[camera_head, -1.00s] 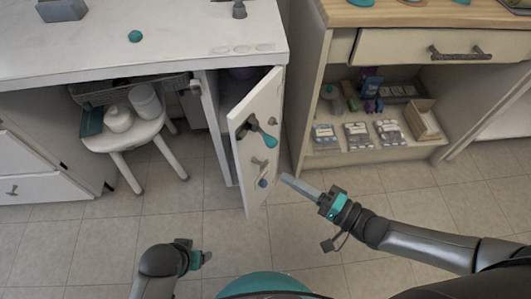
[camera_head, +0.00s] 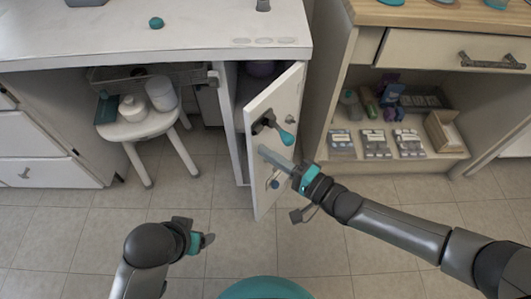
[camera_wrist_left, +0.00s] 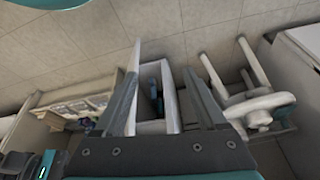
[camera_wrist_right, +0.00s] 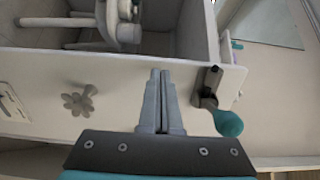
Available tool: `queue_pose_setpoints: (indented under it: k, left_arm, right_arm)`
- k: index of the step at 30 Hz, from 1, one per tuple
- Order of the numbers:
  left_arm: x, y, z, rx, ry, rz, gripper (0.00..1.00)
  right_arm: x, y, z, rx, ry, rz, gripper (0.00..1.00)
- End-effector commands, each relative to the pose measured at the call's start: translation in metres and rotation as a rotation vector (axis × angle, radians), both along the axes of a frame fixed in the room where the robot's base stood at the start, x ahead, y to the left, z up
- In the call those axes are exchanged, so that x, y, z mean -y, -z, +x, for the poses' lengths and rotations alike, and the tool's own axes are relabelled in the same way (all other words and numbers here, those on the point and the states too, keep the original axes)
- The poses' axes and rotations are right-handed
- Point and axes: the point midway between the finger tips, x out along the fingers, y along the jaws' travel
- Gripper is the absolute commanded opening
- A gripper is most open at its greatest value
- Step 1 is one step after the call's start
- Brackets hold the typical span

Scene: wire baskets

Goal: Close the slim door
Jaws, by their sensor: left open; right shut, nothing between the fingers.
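In the right wrist view the fingertips (camera_wrist_right: 162,72) point at the pale panel beside the teal utensil (camera_wrist_right: 228,123). My left gripper (camera_head: 208,240) is open and empty, low over the floor.
The white counter (camera_head: 150,40) is above the door's cabinet. A white stool (camera_head: 140,128) with containers stands under it at left. A wooden-topped cabinet (camera_head: 470,82) with an open shelf of boxes stands close on the right. The tiled floor in front is clear.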

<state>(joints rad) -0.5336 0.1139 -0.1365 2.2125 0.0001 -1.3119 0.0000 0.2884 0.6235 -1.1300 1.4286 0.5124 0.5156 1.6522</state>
Motion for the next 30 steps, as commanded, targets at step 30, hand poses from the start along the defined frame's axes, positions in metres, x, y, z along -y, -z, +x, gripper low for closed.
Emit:
queue_pose_setpoints:
  k: [30]
  left_arm:
    - [0.0, 0.013, -0.001, -0.02, 0.001, 0.002, 0.73]
  right_arm:
    - [-0.03, -0.002, 0.019, -0.006, 0.133, 0.007, 0.0]
